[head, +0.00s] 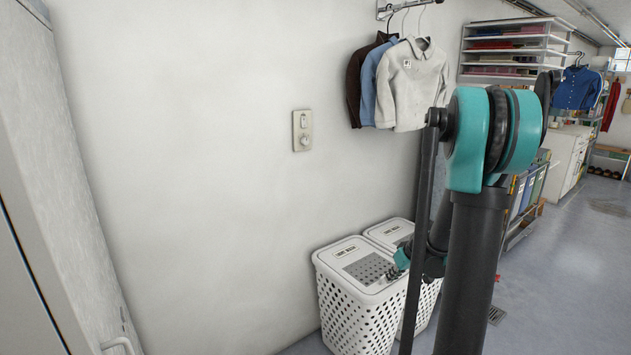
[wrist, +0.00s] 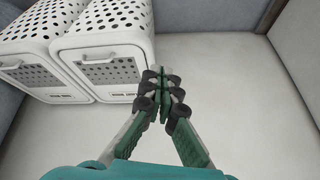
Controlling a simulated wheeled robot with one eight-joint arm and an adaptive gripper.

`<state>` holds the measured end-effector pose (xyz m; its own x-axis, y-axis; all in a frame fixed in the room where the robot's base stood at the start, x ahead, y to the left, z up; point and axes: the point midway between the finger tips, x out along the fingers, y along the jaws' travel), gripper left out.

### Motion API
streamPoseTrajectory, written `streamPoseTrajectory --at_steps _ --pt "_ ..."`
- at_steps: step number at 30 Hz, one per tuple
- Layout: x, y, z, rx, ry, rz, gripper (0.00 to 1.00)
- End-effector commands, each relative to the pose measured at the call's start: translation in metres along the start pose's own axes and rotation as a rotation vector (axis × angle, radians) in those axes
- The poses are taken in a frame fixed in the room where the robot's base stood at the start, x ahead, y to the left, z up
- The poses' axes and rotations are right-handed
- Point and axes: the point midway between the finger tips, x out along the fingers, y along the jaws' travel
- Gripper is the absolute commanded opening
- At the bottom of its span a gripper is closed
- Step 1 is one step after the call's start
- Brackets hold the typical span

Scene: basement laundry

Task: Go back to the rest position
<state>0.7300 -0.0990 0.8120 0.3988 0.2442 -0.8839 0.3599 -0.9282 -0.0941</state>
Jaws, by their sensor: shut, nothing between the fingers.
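My gripper (wrist: 163,84) is shut and empty in the wrist view, its two fingertips together over a pale, bare surface. In the head view my teal and black arm stands at the right of centre. Part of its lower end shows behind the upright link, by the white baskets, and the fingers cannot be made out clearly there.
Two white perforated laundry baskets (head: 352,310) with lids stand against the wall; they also show in the wrist view (wrist: 105,45). Shirts (head: 412,85) hang above. A wall switch (head: 302,131) is at centre. A pale cabinet (head: 55,180) is at left. Open floor (head: 570,270) lies right.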

Motion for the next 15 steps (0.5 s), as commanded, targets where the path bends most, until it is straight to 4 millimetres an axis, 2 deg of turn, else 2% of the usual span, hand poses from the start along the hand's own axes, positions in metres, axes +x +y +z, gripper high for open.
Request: streamPoseTrajectory --at_steps 1,6,15 --pt "-0.011 -0.016 0.007 0.014 -0.012 0.008 0.0" --pt "-0.04 -0.056 0.037 0.081 -0.05 0.052 0.0" --pt "-0.079 -0.113 0.107 0.197 -0.086 0.142 0.0"
